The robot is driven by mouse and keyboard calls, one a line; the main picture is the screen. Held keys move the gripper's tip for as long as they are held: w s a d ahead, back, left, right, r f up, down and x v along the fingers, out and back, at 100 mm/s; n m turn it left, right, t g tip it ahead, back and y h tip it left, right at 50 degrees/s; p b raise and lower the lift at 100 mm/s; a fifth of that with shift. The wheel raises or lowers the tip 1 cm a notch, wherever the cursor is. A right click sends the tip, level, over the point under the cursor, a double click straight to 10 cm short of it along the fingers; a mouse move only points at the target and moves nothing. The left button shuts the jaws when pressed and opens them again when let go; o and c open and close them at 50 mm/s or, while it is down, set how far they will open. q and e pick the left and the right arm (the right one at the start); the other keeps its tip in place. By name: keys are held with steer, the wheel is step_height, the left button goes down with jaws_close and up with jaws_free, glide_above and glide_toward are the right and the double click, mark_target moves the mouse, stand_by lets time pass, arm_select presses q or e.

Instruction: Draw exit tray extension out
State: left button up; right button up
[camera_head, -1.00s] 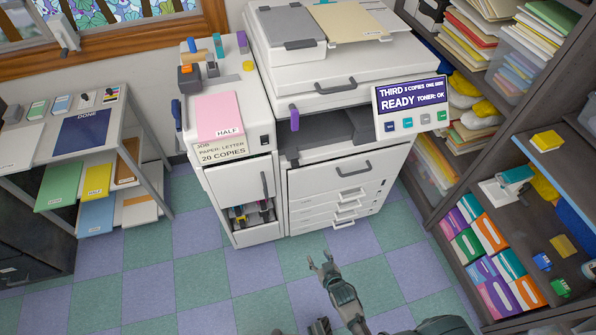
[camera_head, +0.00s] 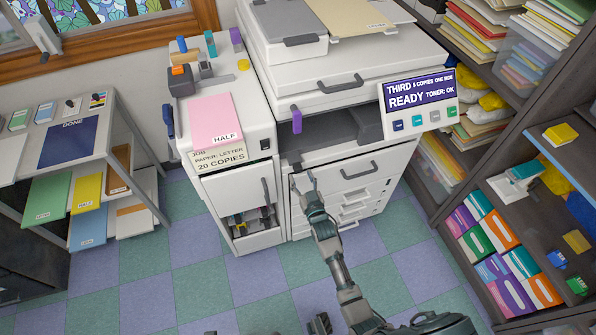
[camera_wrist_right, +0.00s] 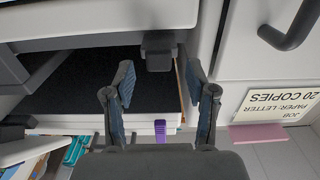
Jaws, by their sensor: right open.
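The copier's exit bay (camera_head: 335,135) is a dark opening under the scanner part. In the right wrist view its tray (camera_wrist_right: 90,75) is a black surface with a pale edge. A small dark grey tab (camera_wrist_right: 158,46), seemingly the exit tray extension's grip, shows at the tray's edge. My right gripper (camera_head: 302,181) is in front of the bay's lower left corner. In the right wrist view its open fingers (camera_wrist_right: 157,72) point at the tab, one to each side; contact cannot be told. A dark piece, seemingly my left gripper (camera_head: 320,325), barely shows at the bottom edge.
A purple lever (camera_head: 296,119) stands at the bay's left edge. The display panel (camera_head: 418,98) juts out at the right. Below are a drawer front (camera_head: 345,172) and a side cabinet with a handle (camera_head: 265,190). Shelves (camera_head: 520,150) stand right; the floor in front is clear.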

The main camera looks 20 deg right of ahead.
mark_target(299, 172)
steer(key=w, duration=0.2)
steer(key=shift+w+a, duration=0.15)
steer(key=shift+w, duration=0.5)
arm_select(q)
step_height(299, 172, up, 2)
steer(key=shift+d+r, duration=0.1)
arm_select(e)
steer(key=shift+w+d, duration=0.2)
steer(key=shift+d, duration=0.05)
steer(key=shift+a, duration=0.15)
jaws_close()
